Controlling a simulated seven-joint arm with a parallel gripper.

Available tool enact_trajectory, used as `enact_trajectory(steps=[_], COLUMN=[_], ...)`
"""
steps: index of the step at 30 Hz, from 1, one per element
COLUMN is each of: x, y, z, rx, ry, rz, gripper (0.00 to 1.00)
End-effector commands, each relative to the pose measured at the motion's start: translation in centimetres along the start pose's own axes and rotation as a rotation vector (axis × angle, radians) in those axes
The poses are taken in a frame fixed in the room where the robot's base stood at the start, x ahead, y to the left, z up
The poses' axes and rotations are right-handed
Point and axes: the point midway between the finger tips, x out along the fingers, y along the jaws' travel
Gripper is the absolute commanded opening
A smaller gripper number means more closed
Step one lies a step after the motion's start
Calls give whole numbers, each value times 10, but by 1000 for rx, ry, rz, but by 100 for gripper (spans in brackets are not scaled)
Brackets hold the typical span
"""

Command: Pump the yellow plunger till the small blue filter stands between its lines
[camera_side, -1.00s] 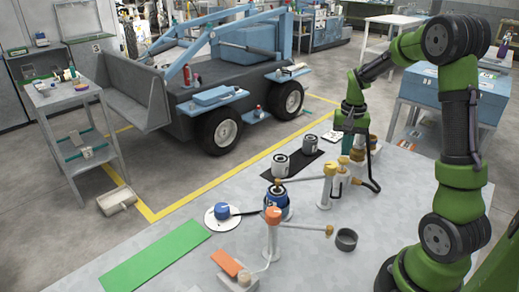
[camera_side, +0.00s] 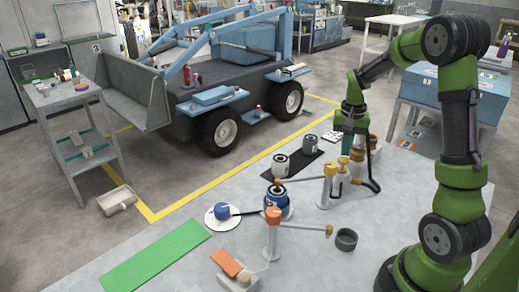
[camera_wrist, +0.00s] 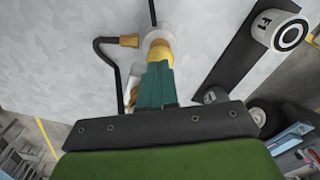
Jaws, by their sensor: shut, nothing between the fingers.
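My gripper (camera_side: 346,152) is shut and empty, pointing down just above the yellow plunger (camera_side: 343,160) of the pump. In the wrist view its teal fingertips (camera_wrist: 156,68) meet or nearly meet the yellow plunger top (camera_wrist: 159,50); contact cannot be told for sure. The pump body (camera_side: 340,187) is pale, with a black hose. Lines cannot be made out on either.
An orange-capped post (camera_side: 272,238) with a side arm, a dark cup (camera_side: 346,240) and an orange pad (camera_side: 226,262) are in front.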

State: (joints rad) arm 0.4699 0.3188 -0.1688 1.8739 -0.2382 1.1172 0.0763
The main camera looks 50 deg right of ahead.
Motion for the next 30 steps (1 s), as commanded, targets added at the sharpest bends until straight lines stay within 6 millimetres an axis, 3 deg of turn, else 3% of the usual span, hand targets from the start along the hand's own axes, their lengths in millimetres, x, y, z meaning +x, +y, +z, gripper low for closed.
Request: enact_trajectory(steps=[30], x=[37], y=[0], z=[0], rx=[1], ry=[-2], rz=[0], gripper=[0])
